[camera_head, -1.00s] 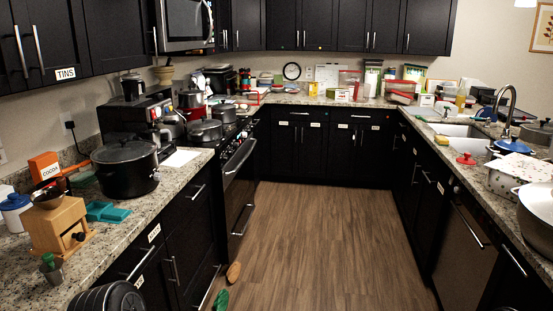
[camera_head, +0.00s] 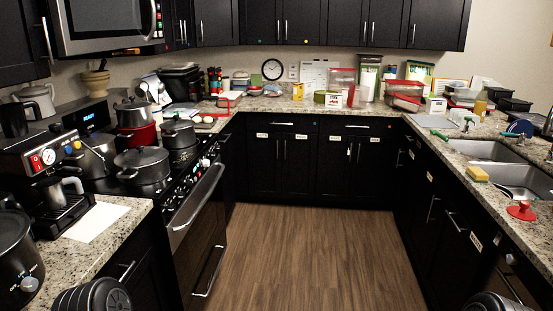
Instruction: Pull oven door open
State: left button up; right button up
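The black oven (camera_head: 202,238) stands in the left counter run with its front facing the aisle. Its door looks shut, with a long silver bar handle (camera_head: 199,197) near the top, below a row of knobs. A second, lower bar handle (camera_head: 209,271) shows on the same front. Dark rounded parts of my own arms show at the bottom left and bottom right edges. Neither gripper's fingers are in view, and nothing of mine touches the oven handle.
Several pots, including a dark lidded pot (camera_head: 143,167), stand on the stovetop. A coffee machine (camera_head: 48,180) and a white sheet (camera_head: 96,222) are on the near left counter. The wooden floor (camera_head: 310,255) before the oven is clear. The sink counter (camera_head: 480,195) bounds the right.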

aim_at(190, 237)
jog(key=i, duration=3.4)
jog(key=u, duration=0.45)
